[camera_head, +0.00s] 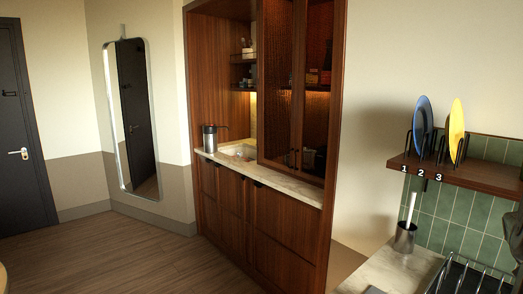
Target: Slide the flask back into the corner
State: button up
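A steel flask (210,138) with a dark top and a handle on its right side stands upright on the pale stone counter (290,186) of the wooden kitchenette cabinet (266,200). It is near the counter's left end, close to the front edge, with the cabinet's left side panel behind it. A small sink (240,150) lies to its right. The back corner of the niche is partly in shadow. My gripper is not in view.
A tall cabinet door (281,90) stands over the counter's right part. Nearer, at right, are a wall shelf (480,176) with blue and yellow plates, a steel holder (405,238) and a rack (470,277). The wooden floor (130,250) before the cabinet is clear.

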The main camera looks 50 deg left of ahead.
aim_at(210, 139)
jog(key=u, duration=2.15)
